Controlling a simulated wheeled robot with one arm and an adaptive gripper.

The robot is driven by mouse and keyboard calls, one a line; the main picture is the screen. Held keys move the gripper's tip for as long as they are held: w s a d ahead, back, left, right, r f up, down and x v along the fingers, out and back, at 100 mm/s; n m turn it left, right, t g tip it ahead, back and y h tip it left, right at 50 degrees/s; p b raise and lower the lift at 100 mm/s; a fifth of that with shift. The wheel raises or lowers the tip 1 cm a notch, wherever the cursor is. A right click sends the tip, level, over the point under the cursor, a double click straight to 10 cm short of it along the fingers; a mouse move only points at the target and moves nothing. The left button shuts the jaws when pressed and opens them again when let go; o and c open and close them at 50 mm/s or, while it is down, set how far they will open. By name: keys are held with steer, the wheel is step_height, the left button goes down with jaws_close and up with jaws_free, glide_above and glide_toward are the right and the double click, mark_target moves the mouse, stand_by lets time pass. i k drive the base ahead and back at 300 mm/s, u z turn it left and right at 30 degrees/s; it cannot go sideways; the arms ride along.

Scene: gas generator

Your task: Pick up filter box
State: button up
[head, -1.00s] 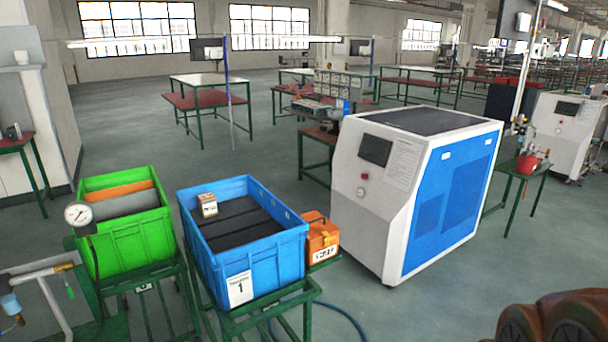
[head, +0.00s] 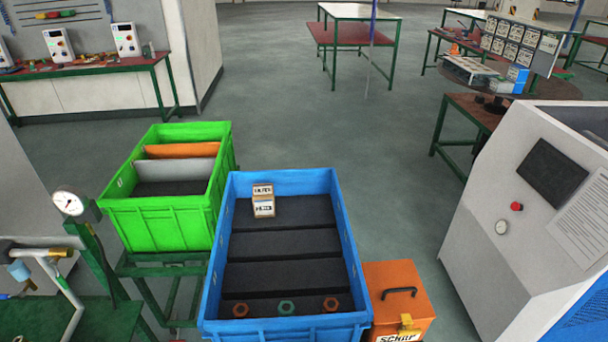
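A small tan box with dark printed labels (head: 263,207), which looks like the filter box, stands in the blue crate (head: 212,262). It is near the crate's far left corner, on the dark ribbed floor. Several dark strips run across the crate, and nut-shaped pieces in red and green (head: 286,307) lie at the near end. My gripper is not in view.
A green crate (head: 158,228) with orange and grey panels stands left of the blue one. An orange toolbox (head: 398,296) sits close on the right. A white and blue generator cabinet (head: 530,230) fills the right side. A gauge and pipes (head: 68,204) stand at the left. Open floor lies beyond the crates.

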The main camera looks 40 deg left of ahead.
mark_target(263, 200)
steer(key=i, duration=2.25)
steer(key=u, duration=4.45)
